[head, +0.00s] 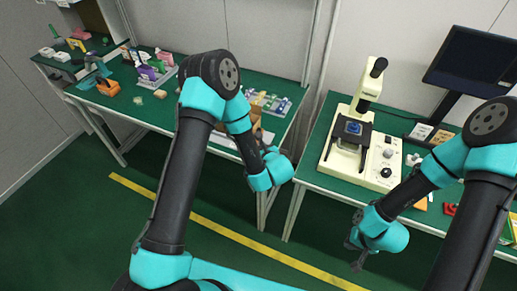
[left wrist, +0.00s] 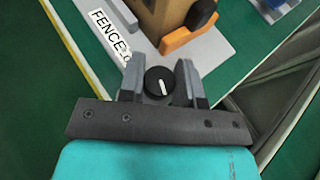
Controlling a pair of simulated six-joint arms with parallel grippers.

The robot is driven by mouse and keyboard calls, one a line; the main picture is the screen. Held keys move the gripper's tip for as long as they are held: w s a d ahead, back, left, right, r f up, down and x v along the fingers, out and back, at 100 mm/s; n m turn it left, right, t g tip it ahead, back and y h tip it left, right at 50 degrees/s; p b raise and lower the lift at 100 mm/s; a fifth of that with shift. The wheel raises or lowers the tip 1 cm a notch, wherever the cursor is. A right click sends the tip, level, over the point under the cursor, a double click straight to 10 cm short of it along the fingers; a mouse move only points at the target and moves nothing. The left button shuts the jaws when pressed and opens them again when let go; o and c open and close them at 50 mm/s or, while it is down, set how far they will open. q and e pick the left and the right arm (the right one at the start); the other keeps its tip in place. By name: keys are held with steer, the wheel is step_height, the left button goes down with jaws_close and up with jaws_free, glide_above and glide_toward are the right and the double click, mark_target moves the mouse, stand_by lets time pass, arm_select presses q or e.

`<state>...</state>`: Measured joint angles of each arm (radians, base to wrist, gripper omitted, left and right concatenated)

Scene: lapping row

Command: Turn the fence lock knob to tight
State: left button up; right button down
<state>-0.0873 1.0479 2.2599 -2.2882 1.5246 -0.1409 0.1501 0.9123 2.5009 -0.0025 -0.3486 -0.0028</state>
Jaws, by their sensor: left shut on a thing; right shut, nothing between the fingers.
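The fence lock knob (left wrist: 159,88) is round and black with a white pointer line. My left gripper (left wrist: 158,72) is shut on the knob, one finger on each side. A white label reading "FENCE" with its end hidden (left wrist: 108,32) lies up and left of it. No tight mark is readable. In the head view my left arm hides the knob. My right gripper (head: 357,264) is shut and empty, low in front of the right table.
In the left wrist view a brown block (left wrist: 165,15) and an orange part with a black knob (left wrist: 190,32) stand just beyond the knob on a grey plate (left wrist: 225,50). In the head view a cream microscope-like machine (head: 362,130) and a monitor (head: 475,65) stand on the right table.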

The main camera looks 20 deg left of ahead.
arm_select(q)
steer(key=shift+m+t+h, duration=0.4)
steer(key=shift+m+h, duration=0.1)
steer(key=o, duration=0.9)
